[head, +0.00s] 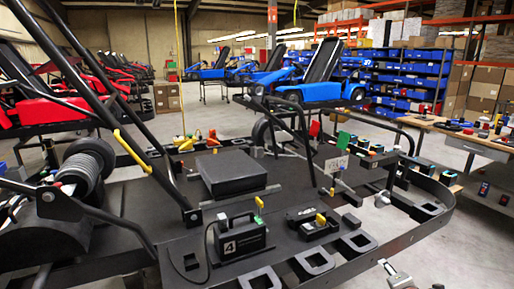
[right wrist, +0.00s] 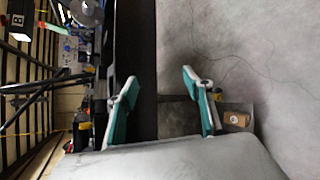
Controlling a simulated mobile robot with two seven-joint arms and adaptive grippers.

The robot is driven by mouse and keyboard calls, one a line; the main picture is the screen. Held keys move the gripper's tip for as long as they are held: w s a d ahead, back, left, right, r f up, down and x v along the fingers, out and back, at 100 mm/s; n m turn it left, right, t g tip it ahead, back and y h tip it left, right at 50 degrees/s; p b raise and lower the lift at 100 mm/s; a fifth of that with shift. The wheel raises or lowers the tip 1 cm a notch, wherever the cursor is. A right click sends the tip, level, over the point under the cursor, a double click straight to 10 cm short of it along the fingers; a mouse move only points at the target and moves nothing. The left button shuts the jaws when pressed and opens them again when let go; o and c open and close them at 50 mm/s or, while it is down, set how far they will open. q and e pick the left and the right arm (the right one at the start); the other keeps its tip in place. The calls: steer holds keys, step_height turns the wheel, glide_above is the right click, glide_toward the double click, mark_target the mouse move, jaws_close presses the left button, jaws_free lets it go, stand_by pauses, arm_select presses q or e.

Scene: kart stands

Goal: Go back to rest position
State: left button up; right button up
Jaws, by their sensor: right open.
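My right gripper (head: 408,276) shows at the bottom edge of the head view, right of centre, just outside the black kart frame (head: 400,240). In the right wrist view its two teal-padded fingers (right wrist: 160,85) stand wide apart with nothing between them. The dark frame edge lies behind the gap, with grey floor to its right. My left gripper is not in view.
A black box marked 4 (head: 240,238) and a flat black case (head: 233,174) rest on the kart stand. Black tube bars rise from it. A workbench (head: 478,140) with small parts stands at the right.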

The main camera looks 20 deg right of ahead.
steer(key=s+a+f+m+g+y, duration=0.1)
steer(key=s+a+f+m+y, duration=0.2)
steer(key=a, duration=0.4)
steer(key=s+a+f+y, duration=0.2)
steer(key=s+a+f, duration=0.2)
steer(key=s+a, duration=0.2)
steer(key=s+a+f+m+g+y, duration=0.1)
steer(key=s+a+f+m+y, duration=0.2)
steer(key=a, duration=0.4)
steer(key=s+a+f+m+t, duration=0.1)
steer(key=a+m, duration=0.2)
steer(key=a, duration=0.8)
steer(key=s+a+f+m, duration=0.2)
steer(key=a+m, duration=0.2)
steer(key=a, duration=0.7)
steer(key=shift+s+f+m+t+y, duration=0.2)
steer(key=shift+s+m+t+y, duration=0.1)
steer(key=shift+t, duration=0.1)
